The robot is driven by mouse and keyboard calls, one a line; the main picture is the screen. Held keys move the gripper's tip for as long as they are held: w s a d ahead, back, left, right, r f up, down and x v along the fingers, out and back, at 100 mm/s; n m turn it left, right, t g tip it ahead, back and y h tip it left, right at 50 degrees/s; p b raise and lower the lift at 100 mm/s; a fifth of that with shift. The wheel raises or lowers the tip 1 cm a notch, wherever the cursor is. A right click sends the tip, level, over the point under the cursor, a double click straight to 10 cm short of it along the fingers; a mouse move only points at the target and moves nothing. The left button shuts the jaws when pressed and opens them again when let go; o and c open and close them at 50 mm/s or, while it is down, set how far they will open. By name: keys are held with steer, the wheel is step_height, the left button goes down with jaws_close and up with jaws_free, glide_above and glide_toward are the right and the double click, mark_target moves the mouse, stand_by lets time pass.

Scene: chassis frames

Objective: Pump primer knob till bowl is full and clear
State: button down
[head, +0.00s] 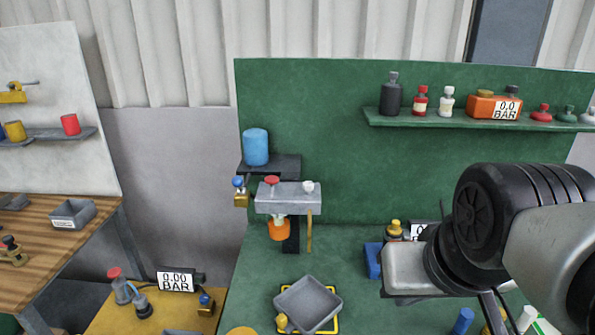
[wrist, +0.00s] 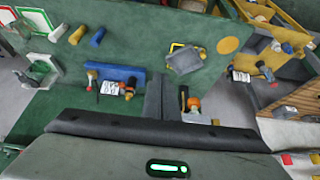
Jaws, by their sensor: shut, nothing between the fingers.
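A grey filter block (head: 288,198) is mounted in front of the green back panel. A red knob (head: 271,180) and a white knob (head: 308,186) stand on its top. I cannot tell which is the primer. An orange bowl (head: 279,230) hangs under the block; its fill level and clarity are too small to judge. My gripper (wrist: 157,95) is shut and empty in the wrist view, its dark fingers beside a small orange part (wrist: 192,103) that may be this bowl. In the head view the arm is at the right and the fingertips are hidden.
A blue cylinder (head: 255,147) stands on a dark bracket left above the block. A grey tray (head: 308,303) lies on the green bench below. A green shelf (head: 440,121) with bottles is at upper right. A display reading 0.00 BAR (head: 175,281) stands lower left.

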stand_by(0.4)
step_height(320, 180, up, 8)
steer(key=f+m+t+y+p, duration=0.1)
steer(key=m+t+y+p, duration=0.1)
steer(key=y+p, duration=0.3)
glide_above(274, 180)
steer(key=shift+w+r, duration=0.1)
steer(key=shift+r, duration=0.15)
steer(key=shift+f, duration=0.1)
step_height(274, 180, down, 8)
steer(key=b, duration=0.4)
steer(key=shift+b, duration=0.35)
steer(key=shift+f+b, duration=0.3)
steer(key=shift+f, duration=0.05)
